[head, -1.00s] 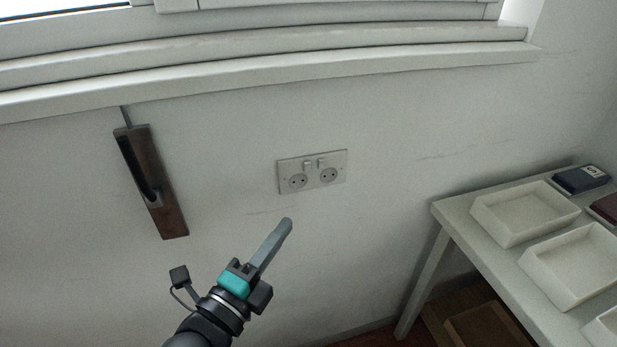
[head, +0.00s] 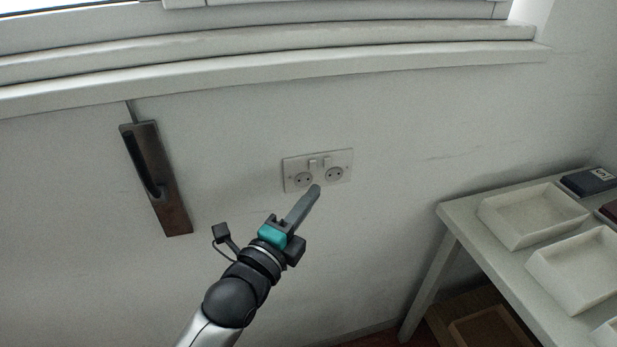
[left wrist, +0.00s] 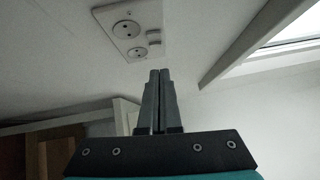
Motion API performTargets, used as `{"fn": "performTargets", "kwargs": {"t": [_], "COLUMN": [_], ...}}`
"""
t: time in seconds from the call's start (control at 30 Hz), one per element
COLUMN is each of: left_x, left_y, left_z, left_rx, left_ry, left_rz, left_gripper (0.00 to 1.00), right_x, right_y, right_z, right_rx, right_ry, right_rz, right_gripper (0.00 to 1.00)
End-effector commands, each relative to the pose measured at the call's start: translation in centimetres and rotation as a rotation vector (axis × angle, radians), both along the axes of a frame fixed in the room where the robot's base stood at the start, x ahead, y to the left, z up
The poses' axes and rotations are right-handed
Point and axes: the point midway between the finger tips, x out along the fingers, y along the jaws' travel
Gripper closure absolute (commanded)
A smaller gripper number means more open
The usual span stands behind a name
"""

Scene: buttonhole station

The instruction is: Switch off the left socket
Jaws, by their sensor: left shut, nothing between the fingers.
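A white double socket plate (head: 318,171) is on the wall below the window sill. It has a left socket (head: 303,179) and a right socket (head: 334,174), with two small rocker switches (head: 319,163) above them. The plate also shows in the left wrist view (left wrist: 131,28), above and left of my fingers. My left gripper (head: 316,189) is shut and empty. In the left wrist view the two fingers (left wrist: 159,74) lie together. My right gripper is not in view.
A dark wooden holder (head: 157,178) hangs on the wall to the left. The window sill (head: 300,80) runs above the socket. A white table (head: 455,213) with several pale trays (head: 530,213) stands at the right. The wall around the socket is clear.

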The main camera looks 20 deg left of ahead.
Motion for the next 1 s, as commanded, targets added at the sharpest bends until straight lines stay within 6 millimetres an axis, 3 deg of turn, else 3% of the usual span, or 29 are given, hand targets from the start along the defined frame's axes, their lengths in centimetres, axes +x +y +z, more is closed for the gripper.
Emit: {"fn": "performTargets", "kwargs": {"t": [0.13, 0.4, 1.0], "left_x": [2.1, 4.7, 5.3], "left_y": [-0.4, 1.5, 1.9], "left_z": [0.2, 0.5, 0.8], "left_rx": [-0.002, 0.002, -0.005], "left_ry": [-0.003, 0.0, 0.008], "left_rz": [0.001, 0.0, 0.0], "left_gripper": [1.0, 1.0, 1.0], "right_x": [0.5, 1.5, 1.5], "right_y": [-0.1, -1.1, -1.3], "right_z": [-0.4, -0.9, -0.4], "right_rx": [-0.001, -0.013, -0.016], "right_ry": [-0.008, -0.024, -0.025], "right_rz": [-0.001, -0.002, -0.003], "right_gripper": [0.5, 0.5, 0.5]}}
